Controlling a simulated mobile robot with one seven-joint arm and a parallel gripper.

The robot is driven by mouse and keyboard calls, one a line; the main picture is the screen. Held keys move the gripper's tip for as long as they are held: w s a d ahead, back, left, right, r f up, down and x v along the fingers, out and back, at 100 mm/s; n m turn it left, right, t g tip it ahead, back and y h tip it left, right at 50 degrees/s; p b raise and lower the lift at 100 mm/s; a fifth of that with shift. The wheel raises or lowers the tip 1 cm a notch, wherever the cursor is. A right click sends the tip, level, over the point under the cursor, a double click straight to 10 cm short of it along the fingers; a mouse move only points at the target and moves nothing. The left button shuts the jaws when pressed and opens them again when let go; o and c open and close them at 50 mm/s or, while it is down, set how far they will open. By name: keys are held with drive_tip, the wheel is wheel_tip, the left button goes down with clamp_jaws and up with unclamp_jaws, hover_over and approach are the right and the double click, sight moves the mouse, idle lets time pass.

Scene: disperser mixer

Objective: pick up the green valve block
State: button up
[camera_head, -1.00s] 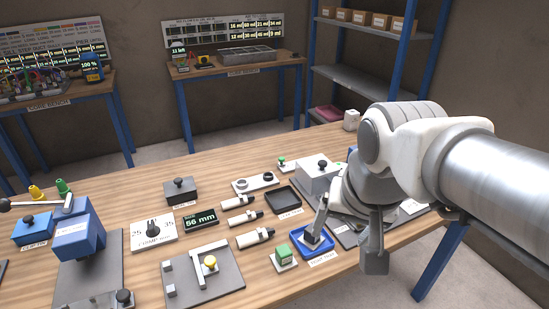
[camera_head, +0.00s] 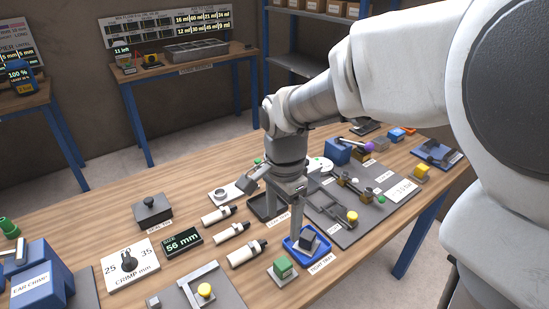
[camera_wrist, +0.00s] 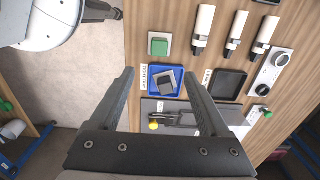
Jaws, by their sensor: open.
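The green valve block (camera_head: 283,266) sits on a small pale square plate at the front of the table, left of the blue tray (camera_head: 290,248). In the wrist view the green block (camera_wrist: 158,46) shows whole, beyond my fingertips and above the blue tray (camera_wrist: 151,90). My gripper (camera_head: 270,207) points down over the table, above and behind the green block in the head view. Its fingers are spread and empty. In the wrist view the gap between the fingertips (camera_wrist: 159,74) lies over the blue tray.
A dark grey block (camera_head: 308,240) stands in the blue tray. Several white cylinders with black tips (camera_head: 246,253) lie left of the green block. A grey plate with a yellow knob (camera_head: 204,291) is at front left. A grey fixture board (camera_head: 345,230) lies to the right.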

sight(283, 262)
wheel_tip(283, 262, down, 16)
drive_tip(key=shift+d+f+b, duration=0.1)
drive_tip(key=shift+d+b, duration=0.05)
drive_tip(key=shift+b, duration=0.9)
clamp_jaws()
